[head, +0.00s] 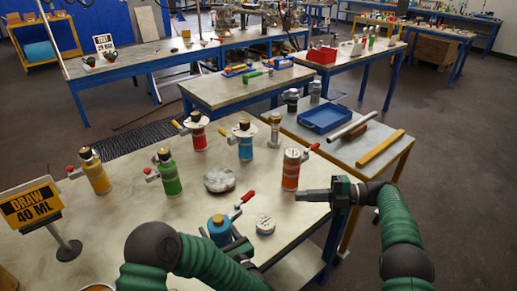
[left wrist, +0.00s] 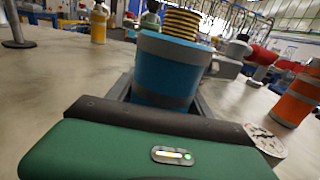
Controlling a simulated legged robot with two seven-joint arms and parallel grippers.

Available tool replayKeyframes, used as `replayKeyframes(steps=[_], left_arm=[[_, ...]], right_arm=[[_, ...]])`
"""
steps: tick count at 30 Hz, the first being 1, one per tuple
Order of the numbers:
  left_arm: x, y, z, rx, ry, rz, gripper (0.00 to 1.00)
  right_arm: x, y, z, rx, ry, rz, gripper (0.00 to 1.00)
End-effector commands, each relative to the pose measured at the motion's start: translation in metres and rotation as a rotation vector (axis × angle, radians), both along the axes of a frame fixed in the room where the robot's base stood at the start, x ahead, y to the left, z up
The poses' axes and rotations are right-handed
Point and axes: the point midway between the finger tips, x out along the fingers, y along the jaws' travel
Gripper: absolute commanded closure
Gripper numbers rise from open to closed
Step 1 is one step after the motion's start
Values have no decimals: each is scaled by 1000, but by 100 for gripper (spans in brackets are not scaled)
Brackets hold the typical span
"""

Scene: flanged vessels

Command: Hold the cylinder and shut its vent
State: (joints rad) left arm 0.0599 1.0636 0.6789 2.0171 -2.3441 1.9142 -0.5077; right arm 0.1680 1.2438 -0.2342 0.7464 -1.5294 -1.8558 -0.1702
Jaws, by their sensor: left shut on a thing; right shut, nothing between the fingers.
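A blue cylinder (head: 219,231) with a grey band stands on the near pale table. Its red-handled vent lever (head: 244,200) sticks out up and to the right; I cannot tell whether the vent is open. My left gripper (head: 236,248) is shut around the cylinder's lower body, its fingers partly hidden by the arm. In the left wrist view the blue cylinder (left wrist: 168,72) sits between the two grey jaws, with the red handle (left wrist: 263,55) behind it at right. My right gripper (head: 312,195) is shut and empty, to the right of the blue cylinder and just below the orange cylinder.
An orange cylinder (head: 291,171), green cylinder (head: 169,175), yellow cylinder (head: 96,175), red cylinder (head: 197,133) and another blue one (head: 245,143) stand around. A grey disc (head: 219,179) and white round piece (head: 265,224) lie near. A "DRAW 40 ML" sign (head: 30,205) stands left.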

Motion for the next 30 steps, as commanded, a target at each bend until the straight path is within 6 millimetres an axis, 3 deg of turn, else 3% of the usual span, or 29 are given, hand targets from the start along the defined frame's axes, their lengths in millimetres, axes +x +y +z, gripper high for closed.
replayKeyframes(steps=[29,30], left_arm=[[-1,0,-3,-1,8,0,100],[-1,0,-3,-1,8,0,40]], right_arm=[[0,0,-1,0,0,0,100],[0,0,-1,0,0,0,100]])
